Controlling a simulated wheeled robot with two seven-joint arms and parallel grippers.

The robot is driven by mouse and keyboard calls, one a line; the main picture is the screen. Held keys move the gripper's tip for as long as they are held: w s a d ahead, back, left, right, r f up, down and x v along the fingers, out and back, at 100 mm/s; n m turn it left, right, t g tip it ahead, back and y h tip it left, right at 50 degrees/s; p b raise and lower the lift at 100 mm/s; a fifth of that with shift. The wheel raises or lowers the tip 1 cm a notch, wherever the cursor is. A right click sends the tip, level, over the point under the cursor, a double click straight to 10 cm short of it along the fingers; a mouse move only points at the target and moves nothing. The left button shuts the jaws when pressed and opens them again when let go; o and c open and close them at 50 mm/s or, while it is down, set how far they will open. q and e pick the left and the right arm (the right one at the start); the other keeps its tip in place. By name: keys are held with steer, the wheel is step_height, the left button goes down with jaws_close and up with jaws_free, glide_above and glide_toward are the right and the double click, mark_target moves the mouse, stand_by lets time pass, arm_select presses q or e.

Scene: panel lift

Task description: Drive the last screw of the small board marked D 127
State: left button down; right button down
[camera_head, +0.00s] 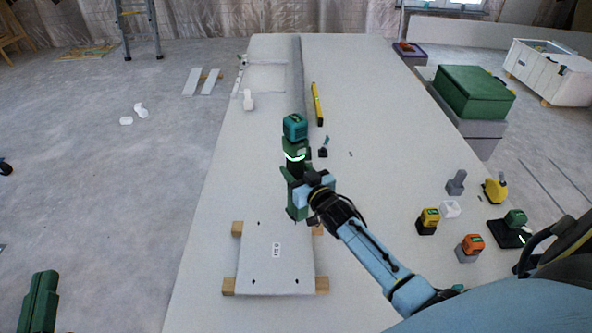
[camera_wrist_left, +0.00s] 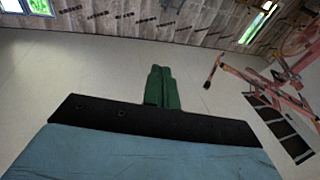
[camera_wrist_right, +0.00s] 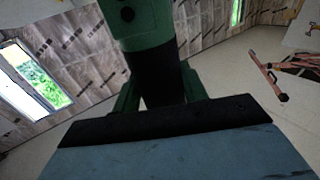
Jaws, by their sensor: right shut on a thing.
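The small board (camera_head: 275,262) lies on wooden blocks on the big panel, its small label (camera_head: 276,249) too small to read surely. Dark screw spots show at its two near corners and far left corner. My right gripper (camera_head: 311,194) is shut on the green screwdriver (camera_head: 295,165), which stands upright over the board's far right corner. Its tip and that corner's screw are hidden or too small to tell. The driver fills the top of the right wrist view (camera_wrist_right: 148,25). My left gripper (camera_head: 40,302) is shut and empty, left of the panel; its fingers meet in the left wrist view (camera_wrist_left: 162,88).
Wooden blocks (camera_head: 229,286) stick out beside the board. A yellow level (camera_head: 317,104) and a small dark item (camera_head: 323,152) lie beyond. Battery packs (camera_head: 428,221) and a yellow tool (camera_head: 495,189) stand at right.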

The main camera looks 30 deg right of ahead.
steer(key=shift+f+b, duration=0.45)
steer(key=shift+b, duration=0.2)
steer(key=shift+f+b, duration=0.45)
steer(key=shift+b, duration=0.05)
arm_select(q)
step_height(320, 180, up, 6)
steer(key=s+t+h, duration=0.1)
steer(key=s+t, duration=0.1)
steer(key=t, duration=0.3)
steer(key=shift+s+f, duration=0.15)
steer(key=shift+s, duration=0.05)
steer(key=shift+r, duration=0.2)
